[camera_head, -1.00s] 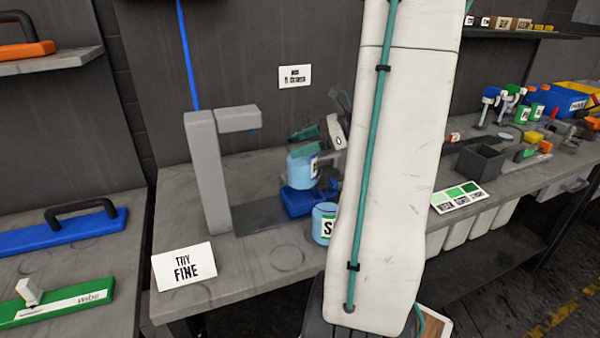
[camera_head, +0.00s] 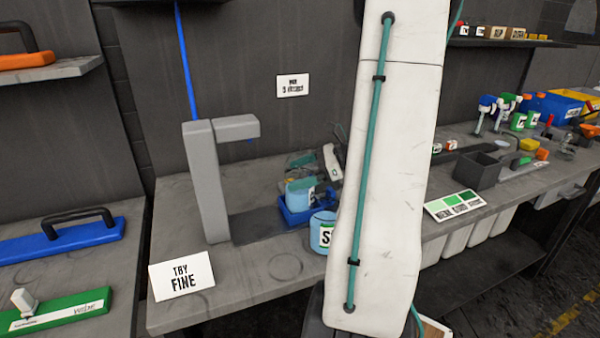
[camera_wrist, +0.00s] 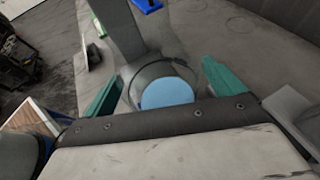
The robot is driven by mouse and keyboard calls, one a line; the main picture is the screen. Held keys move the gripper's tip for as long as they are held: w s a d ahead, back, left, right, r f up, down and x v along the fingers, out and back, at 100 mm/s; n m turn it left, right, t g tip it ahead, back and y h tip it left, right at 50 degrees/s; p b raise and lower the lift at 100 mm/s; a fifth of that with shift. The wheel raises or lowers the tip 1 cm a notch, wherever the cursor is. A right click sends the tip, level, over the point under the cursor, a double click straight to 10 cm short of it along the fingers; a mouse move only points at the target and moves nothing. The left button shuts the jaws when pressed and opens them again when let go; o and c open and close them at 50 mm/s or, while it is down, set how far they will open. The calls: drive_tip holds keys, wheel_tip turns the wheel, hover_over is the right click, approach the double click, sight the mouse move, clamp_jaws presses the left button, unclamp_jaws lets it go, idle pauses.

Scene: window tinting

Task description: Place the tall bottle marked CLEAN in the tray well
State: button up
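A light blue bottle (camera_head: 299,195) with a partly hidden white label stands low at the blue tray (camera_head: 294,215) on the bench. I cannot read CLEAN on it. How deep it sits in the well is not clear. My gripper (camera_head: 302,170) has its teal fingers around the bottle's top. In the wrist view, a round light blue top (camera_wrist: 167,92) lies between the fingers (camera_wrist: 162,80), with gaps on both sides, so the gripper looks open. A second light blue bottle (camera_head: 318,232), label starting with S, stands in front, partly behind my arm.
A grey post with an overhanging arm (camera_head: 204,180) stands left of the tray. A TRY FINE card (camera_head: 181,276) is at the bench's front left. A grey box (camera_head: 480,168) and a green swatch card (camera_head: 454,205) lie right of my arm. Bare bench lies in front.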

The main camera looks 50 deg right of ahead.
drive_tip(key=shift+r, duration=0.1)
drive_tip(key=shift+s+d+r, duration=0.1)
drive_tip(key=shift+d+r, duration=0.05)
drive_tip(key=v, duration=1.1)
drive_tip(key=shift+s+d, duration=0.2)
drive_tip(key=shift+s, duration=0.1)
